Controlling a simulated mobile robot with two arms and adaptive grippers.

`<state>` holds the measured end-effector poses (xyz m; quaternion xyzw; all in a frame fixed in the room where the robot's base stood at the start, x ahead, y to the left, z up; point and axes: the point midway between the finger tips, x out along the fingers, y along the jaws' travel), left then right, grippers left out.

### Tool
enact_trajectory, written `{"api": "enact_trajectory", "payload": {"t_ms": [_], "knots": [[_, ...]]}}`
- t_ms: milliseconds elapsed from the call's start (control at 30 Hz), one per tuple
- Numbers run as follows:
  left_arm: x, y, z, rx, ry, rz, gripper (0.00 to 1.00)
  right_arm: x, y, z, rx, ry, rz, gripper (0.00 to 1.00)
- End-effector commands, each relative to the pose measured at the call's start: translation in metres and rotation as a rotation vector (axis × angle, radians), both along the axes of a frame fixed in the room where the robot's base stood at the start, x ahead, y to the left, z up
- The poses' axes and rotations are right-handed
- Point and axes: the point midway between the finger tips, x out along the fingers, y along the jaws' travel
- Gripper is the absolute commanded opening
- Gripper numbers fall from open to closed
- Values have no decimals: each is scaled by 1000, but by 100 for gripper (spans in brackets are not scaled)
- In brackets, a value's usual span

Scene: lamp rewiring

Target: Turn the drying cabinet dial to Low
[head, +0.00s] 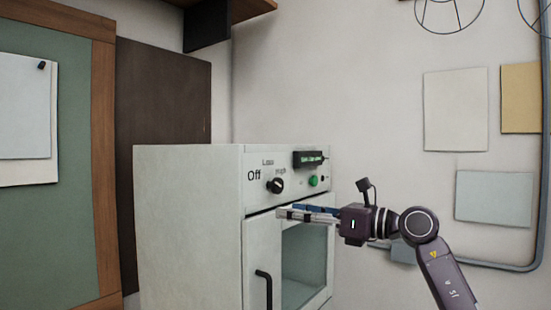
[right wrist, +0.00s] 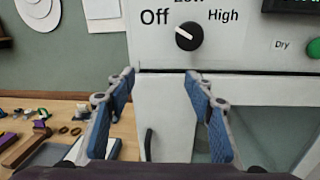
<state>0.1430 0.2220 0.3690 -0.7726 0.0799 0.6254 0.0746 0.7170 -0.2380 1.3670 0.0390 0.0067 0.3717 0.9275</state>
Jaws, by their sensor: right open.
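The drying cabinet (head: 188,225) is a pale box with a control panel above a windowed door. Its black dial (head: 275,186) sits on the panel between the labels Off, Low and High. In the right wrist view the dial (right wrist: 188,37) has a white mark on its upper left, toward Off. My right gripper (head: 281,212) is in front of the panel, just below the dial. In the right wrist view its fingers (right wrist: 160,77) are apart and empty, with the dial beyond and above them. The left gripper is not in view.
A dark display (head: 309,158) and a green button (head: 313,181), labelled Dry, are right of the dial. The door has a black handle (head: 264,288). A wooden bench (right wrist: 65,112) with small parts shows at left in the wrist view. A brown panel (head: 165,130) stands behind the cabinet.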

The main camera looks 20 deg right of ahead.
Motion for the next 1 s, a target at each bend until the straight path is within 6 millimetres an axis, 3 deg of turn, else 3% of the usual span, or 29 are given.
{"api": "enact_trajectory", "payload": {"t_ms": [33, 100, 200, 700, 1000], "knots": [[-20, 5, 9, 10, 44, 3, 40, 4, -15, 25, -26, -15, -36, 49], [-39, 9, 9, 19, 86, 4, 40, 8, -30, 38, -52, -28, -74, 49], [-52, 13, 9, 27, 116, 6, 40, 11, -39, 45, -68, -35, -99, 49], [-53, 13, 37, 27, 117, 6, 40, 64, 3, 46, -67, -34, -99, 49], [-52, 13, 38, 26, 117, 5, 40, 71, 8, 44, -69, -37, -100, 49]]}}
